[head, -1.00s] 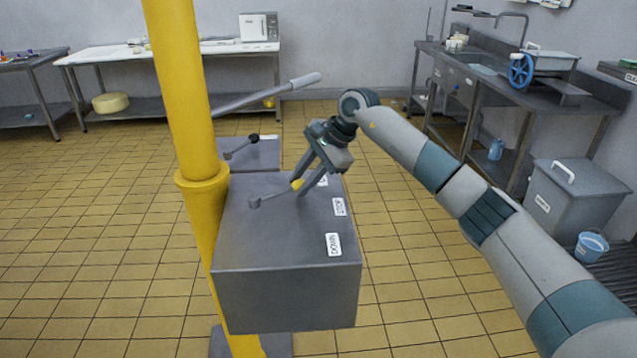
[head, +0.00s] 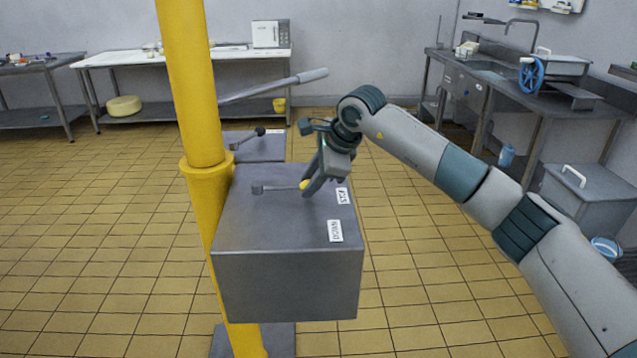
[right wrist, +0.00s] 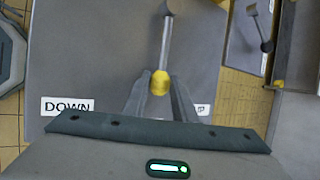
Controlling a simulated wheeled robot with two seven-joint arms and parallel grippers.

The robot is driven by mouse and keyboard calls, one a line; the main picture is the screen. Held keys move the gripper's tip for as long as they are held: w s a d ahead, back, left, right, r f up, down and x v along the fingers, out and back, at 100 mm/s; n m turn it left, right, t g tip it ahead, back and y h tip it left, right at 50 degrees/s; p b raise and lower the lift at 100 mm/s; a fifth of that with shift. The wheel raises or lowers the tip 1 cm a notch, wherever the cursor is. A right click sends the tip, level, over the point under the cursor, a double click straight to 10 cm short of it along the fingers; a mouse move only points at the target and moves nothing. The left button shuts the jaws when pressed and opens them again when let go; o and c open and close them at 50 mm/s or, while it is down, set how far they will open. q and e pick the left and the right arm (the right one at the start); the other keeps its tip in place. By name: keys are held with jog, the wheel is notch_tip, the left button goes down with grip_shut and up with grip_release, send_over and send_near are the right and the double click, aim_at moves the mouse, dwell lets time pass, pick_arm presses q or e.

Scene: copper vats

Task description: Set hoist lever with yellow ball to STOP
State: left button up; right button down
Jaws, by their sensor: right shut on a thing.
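The hoist lever (head: 280,187) is a grey bar on top of a grey box (head: 285,280). Its yellow ball (head: 304,185) is between the fingers of my right gripper (head: 308,187), which is shut on it. The lever points right across the box top, roughly towards the STOP label (head: 342,195). The DOWN label (head: 335,230) is nearer the front. In the right wrist view the ball (right wrist: 160,83) sits between both fingertips, with DOWN (right wrist: 67,105) at left and a label ending in P (right wrist: 203,110) partly hidden at right. My left gripper is out of view.
A yellow post (head: 195,100) stands left of the box. Behind is a second grey box (head: 262,150) with a black-ball lever (head: 248,138). A long grey handle (head: 285,83) projects beyond it. Tiled floor between box and sink bench (head: 500,90) is clear.

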jog(key=c, duration=1.5)
grip_release()
jog(key=shift+o, duration=0.2)
jog(key=shift+r, duration=0.1)
jog(key=shift+s+d+r, duration=0.2)
jog(key=shift+d+r, duration=0.05)
jog(key=shift+r, duration=0.25)
pick_arm(q)
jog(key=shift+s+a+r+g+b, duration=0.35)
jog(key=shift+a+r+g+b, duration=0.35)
jog(key=shift+b, duration=0.7)
pick_arm(e)
jog(key=v, duration=1.6)
jog(key=shift+d, duration=0.1)
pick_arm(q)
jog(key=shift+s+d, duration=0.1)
